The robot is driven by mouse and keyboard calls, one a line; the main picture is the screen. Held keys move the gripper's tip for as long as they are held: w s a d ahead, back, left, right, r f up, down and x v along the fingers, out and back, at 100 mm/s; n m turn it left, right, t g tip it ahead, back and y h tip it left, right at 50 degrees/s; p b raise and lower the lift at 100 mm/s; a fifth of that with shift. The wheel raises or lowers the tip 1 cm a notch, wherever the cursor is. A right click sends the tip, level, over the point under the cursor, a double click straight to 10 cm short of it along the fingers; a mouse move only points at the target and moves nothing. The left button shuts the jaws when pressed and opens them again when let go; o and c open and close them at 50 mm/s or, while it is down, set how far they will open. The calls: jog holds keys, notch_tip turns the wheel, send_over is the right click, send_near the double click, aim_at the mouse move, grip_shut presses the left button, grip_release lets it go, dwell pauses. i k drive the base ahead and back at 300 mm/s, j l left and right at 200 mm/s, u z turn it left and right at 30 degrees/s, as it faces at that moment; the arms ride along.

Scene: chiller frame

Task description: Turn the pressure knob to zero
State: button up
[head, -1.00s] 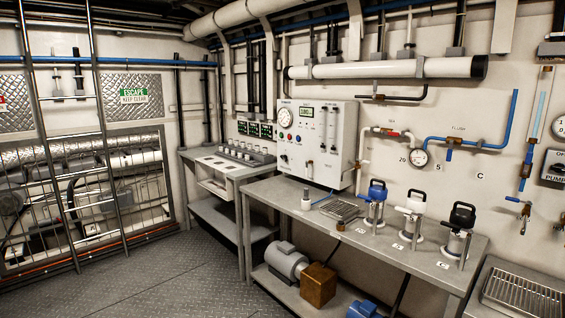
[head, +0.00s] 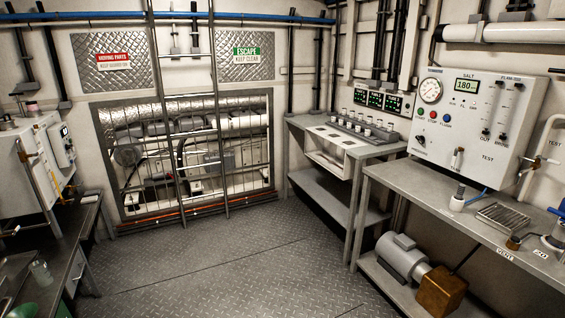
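A white control panel (head: 505,128) is mounted on the wall at the right in the head view. It carries a round pressure gauge (head: 430,91) and a display (head: 466,86) reading 180. Red and other small buttons sit below the gauge. A small black knob (head: 420,140) is at the panel's lower left. Its label is too small to read, so I cannot tell if it is the pressure knob or where it points. My gripper is not in view.
A grey bench (head: 450,214) stands below the panel, with a white-and-blue bottle (head: 457,199) and a metal rack (head: 503,217). A grey motor (head: 401,257) sits underneath. A console table (head: 345,147) is left of it. The plate floor (head: 235,266) in the middle is clear.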

aim_at(421, 139)
jog(key=i+u, duration=0.2)
jog(key=i, duration=1.8)
